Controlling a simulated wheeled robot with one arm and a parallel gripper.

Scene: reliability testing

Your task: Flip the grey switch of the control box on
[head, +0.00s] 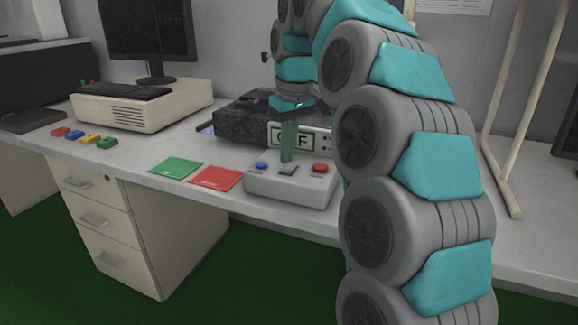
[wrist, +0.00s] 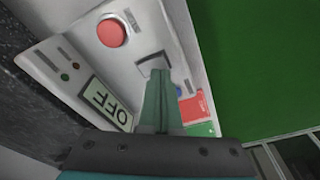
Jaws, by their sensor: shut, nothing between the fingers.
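The control box (head: 266,190) is a pale box at the front of the desk with a blue button (head: 261,166), a red button (head: 320,168) and a grey switch (head: 288,170) between them. A display (head: 290,138) behind the switch reads OFF, partly covered by my gripper. My gripper (head: 288,160) is shut and empty, pointing down at the switch. In the wrist view the fingertips of my gripper (wrist: 158,72) are right at the grey switch (wrist: 153,64); I cannot tell whether they touch. The red button (wrist: 112,33) and the OFF display (wrist: 108,104) also show there.
A green card (head: 176,168) and a red card (head: 215,179) lie left of the box. Several coloured blocks (head: 90,139) lie further left. A beige computer (head: 150,105) and a monitor (head: 150,30) reading OFF stand behind. A dark machine (head: 240,122) sits behind the box.

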